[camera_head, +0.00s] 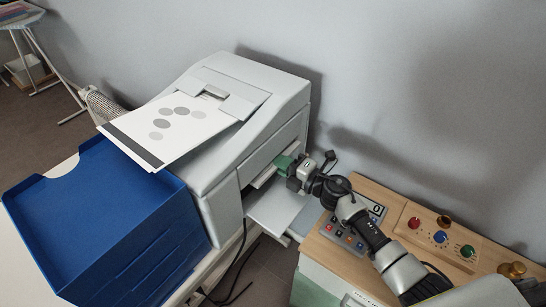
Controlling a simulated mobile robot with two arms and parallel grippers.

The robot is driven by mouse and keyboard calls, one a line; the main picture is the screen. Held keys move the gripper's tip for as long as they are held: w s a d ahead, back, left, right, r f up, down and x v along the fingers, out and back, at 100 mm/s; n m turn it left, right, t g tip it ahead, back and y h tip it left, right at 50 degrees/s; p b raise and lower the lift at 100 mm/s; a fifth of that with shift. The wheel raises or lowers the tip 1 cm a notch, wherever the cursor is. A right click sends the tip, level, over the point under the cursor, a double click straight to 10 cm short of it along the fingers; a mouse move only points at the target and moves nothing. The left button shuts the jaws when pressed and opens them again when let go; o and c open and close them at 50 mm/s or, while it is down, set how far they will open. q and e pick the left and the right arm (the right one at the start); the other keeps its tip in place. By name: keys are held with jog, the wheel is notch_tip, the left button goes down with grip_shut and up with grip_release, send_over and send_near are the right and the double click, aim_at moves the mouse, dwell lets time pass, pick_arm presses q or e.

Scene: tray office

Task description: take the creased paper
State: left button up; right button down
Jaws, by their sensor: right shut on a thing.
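A white printer (203,178) stands at the centre with its right side open. My right gripper (290,171) is at that opening, shut on a green handle (283,161) on the printer's side. A lowered grey-white flap (270,211) sticks out below the gripper. A pale strip (263,177) shows inside the opening, but I cannot tell whether it is paper or a printer part. I see no paper that is clearly creased. A flat sheet with grey dots (180,120) lies on top of the printer. My left gripper is not in view.
A stack of blue trays (95,215) stands left of the printer. A wooden-topped cabinet (372,193) at right carries a keypad (352,232) and coloured knobs (440,237) under my right arm. A dark cable (240,262) hangs in the gap between them.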

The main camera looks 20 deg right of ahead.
jog(key=s+d+r+p, duration=0.4)
jog(key=s+d, duration=0.2)
jog(key=s, duration=0.2)
jog(key=shift+s+d, duration=0.15)
jog(key=shift+d, duration=0.1)
